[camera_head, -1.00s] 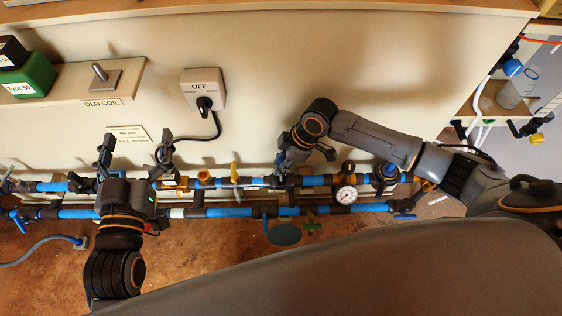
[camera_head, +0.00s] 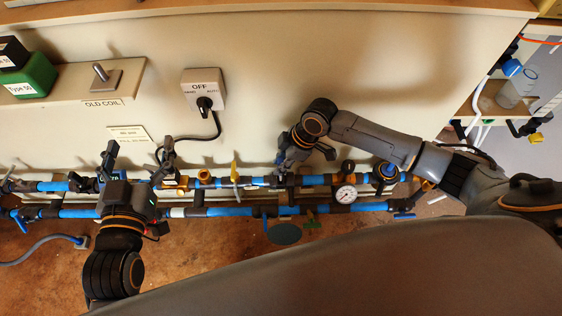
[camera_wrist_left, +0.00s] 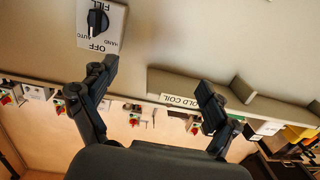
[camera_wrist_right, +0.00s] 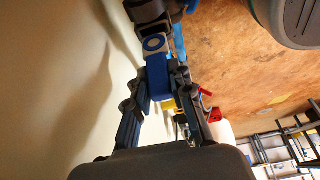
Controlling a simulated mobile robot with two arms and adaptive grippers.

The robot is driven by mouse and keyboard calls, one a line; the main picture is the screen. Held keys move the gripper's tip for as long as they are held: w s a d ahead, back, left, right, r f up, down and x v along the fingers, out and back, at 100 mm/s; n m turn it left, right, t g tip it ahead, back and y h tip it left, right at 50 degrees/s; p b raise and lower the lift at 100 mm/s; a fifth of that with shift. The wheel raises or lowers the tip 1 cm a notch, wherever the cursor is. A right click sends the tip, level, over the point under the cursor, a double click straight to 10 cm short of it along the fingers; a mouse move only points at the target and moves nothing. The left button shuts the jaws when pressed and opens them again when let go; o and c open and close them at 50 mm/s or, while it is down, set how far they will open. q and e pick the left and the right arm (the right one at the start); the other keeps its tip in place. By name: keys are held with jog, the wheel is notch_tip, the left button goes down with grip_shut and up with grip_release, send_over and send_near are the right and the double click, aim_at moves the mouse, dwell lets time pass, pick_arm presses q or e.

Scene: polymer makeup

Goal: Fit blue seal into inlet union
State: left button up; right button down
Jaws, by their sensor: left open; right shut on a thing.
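My right gripper (camera_head: 282,168) is at the upper pipe line, right of the yellow-handled valve. In the right wrist view its fingers (camera_wrist_right: 160,82) are shut on a blue piece (camera_wrist_right: 158,72). I cannot tell whether this ring is the blue seal, or which fitting is the inlet union. My left gripper (camera_head: 139,160) is open and empty in front of the left pipes. The left wrist view also shows its spread fingers (camera_wrist_left: 155,80).
Blue pipes (camera_head: 235,211) run along the panel's foot, with a yellow valve handle (camera_head: 235,173) and a pressure gauge (camera_head: 346,194). A switch box (camera_head: 203,88) reads OFF. A shelf (camera_head: 72,82) marked OLD COIL juts out at left. The panel's upper right is clear.

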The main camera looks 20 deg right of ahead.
pick_arm(q)
jog(key=shift+s+a+f+g+y+p, duration=0.15)
jog(key=shift+f+g, duration=0.2)
jog(key=shift+f, duration=0.25)
jog(key=shift+s+a+f+g+y+p, duration=0.1)
jog(key=shift+s+f+g, duration=0.1)
jog(key=shift+f+g, duration=0.3)
jog(key=shift+s+a+f+g+y+p, duration=0.15)
jog(key=shift+f+g, duration=0.1)
jog(key=shift+f, duration=0.4)
jog(key=shift+r, duration=0.15)
pick_arm(e)
jog(key=shift+f, duration=0.15)
pick_arm(q)
jog(key=shift+w+d+r+t+h+b, duration=0.2)
jog(key=shift+r+t, duration=0.2)
jog(key=shift+r, duration=0.2)
jog(key=shift+w+d+r+t+h+b, duration=0.1)
jog(key=shift+w+d+r+t+h, duration=0.1)
jog(key=shift+r+t, duration=0.3)
pick_arm(e)
jog(key=shift+f, duration=0.55)
